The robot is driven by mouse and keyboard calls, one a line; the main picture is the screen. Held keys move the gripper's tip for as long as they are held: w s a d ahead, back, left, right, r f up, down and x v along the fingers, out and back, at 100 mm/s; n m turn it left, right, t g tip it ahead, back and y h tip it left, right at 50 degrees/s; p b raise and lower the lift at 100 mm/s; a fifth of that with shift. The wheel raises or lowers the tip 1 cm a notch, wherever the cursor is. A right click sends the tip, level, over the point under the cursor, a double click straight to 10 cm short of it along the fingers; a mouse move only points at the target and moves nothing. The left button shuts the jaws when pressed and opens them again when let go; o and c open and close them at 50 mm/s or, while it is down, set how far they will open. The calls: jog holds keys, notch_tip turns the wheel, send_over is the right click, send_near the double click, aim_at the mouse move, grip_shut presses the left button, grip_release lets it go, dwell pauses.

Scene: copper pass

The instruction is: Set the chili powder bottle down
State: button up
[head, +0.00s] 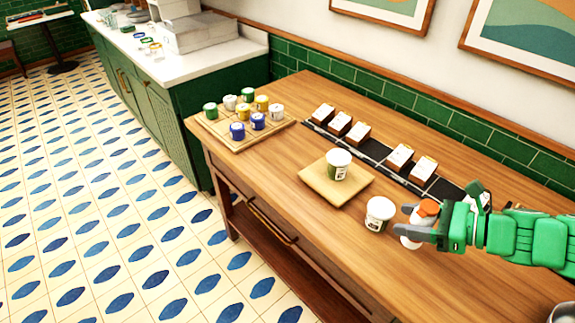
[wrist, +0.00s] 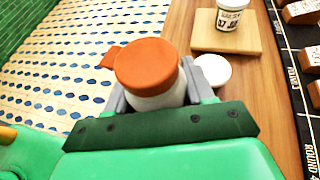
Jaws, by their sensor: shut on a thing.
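The chili powder bottle (head: 427,209) has an orange cap and a white body. My gripper (head: 414,228) is shut on it, at the right part of the wooden table. In the wrist view the bottle (wrist: 150,72) stands between the two grey fingers of my gripper (wrist: 150,98), its cap toward the camera. The fingers hide much of its body. I cannot tell whether its base touches the table.
A white tub (head: 380,213) stands close left of the bottle. A labelled tub (head: 338,163) sits on a square wooden board (head: 318,190). A dark strip (head: 372,148) with several small boxes runs along the back. A tray (head: 212,128) holds several coloured jars. Bare tabletop (head: 290,150) lies between.

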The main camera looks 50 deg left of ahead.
jog(key=w+a+r+m+t, duration=0.1)
jog(key=a, duration=0.9)
jog(key=w+a+r, duration=0.1)
jog(key=a+r, duration=0.1)
jog(key=a, duration=0.9)
jog(key=s+a+m+t, duration=0.1)
jog(key=s+a, duration=0.3)
jog(key=a, duration=0.4)
jog(key=s+a+m+t, duration=0.1)
jog(key=s+a, duration=0.2)
jog(key=a, duration=0.5)
jog(key=shift+w+a+f, duration=1.15)
jog(key=shift+a+f, duration=0.5)
jog(key=shift+a, duration=0.35)
jog(key=shift+w+a+f, duration=1.15)
jog(key=shift+a+f, duration=0.55)
jog(key=shift+a, duration=0.25)
jog(key=shift+w+a+f, duration=1.15)
jog(key=shift+a+f, duration=0.5)
jog(key=shift+a, duration=0.35)
jog(key=shift+f+y, duration=0.3)
jog(key=shift+f, duration=1.2)
jog(key=shift+f, duration=0.15)
